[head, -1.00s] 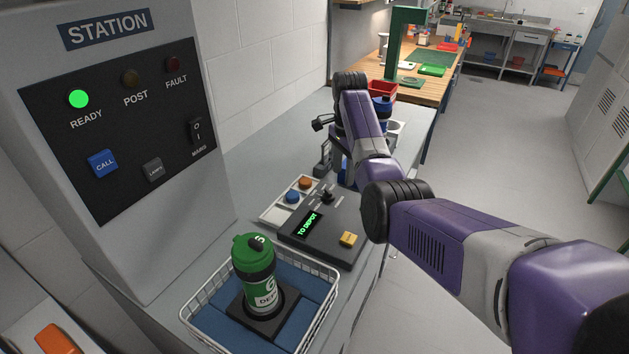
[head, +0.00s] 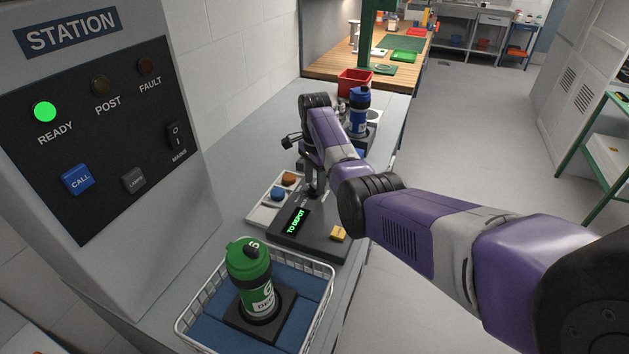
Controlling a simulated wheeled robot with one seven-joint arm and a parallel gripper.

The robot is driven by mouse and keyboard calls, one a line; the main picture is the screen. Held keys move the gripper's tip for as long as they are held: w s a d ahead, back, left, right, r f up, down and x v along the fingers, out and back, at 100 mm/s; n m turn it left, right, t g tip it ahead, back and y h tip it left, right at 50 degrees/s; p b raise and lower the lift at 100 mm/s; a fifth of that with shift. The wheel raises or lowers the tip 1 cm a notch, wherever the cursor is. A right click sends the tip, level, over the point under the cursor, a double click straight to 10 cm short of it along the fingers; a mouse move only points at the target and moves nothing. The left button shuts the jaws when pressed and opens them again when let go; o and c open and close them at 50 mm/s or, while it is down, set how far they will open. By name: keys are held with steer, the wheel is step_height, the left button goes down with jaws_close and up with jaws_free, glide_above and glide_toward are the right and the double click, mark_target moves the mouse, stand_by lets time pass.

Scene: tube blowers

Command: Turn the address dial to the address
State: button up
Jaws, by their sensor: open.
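The address unit (head: 318,246) is a dark sloped box on the counter. Its small screen (head: 296,221) reads "TO DEPOT" in green. The dial is at the unit's far end, mostly hidden behind my gripper. My gripper (head: 314,188) points down there, over or around the dial, and is open. I cannot tell whether its fingers touch the dial. A yellow button (head: 338,233) is on the unit's near right corner.
A green-lidded carrier (head: 250,282) stands in a wire basket (head: 330,285) in front. A tray (head: 262,212) with orange and blue discs is left of the unit. A blue carrier (head: 359,112) and a red bin (head: 354,80) stand behind. The station panel (head: 100,130) rises at left.

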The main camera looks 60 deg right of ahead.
steer(key=shift+c, duration=0.4)
jaws_close()
steer(key=shift+n, duration=0.4)
steer(key=n+p, duration=0.1)
steer(key=n, duration=0.3)
steer(key=shift+w+a+n, duration=0.1)
steer(key=shift+w+n, duration=0.05)
steer(key=shift+n, duration=0.15)
steer(key=n+p, duration=0.1)
steer(key=n, duration=0.4)
steer(key=shift+a+n, duration=0.1)
steer(key=shift+n, duration=0.2)
steer(key=n+p, duration=0.1)
steer(key=n, duration=0.4)
steer(key=shift+a, duration=0.15)
steer(key=shift+a+n+p, duration=0.1)
steer(key=shift+n+p, duration=0.35)
steer(key=shift+n, duration=2.05)
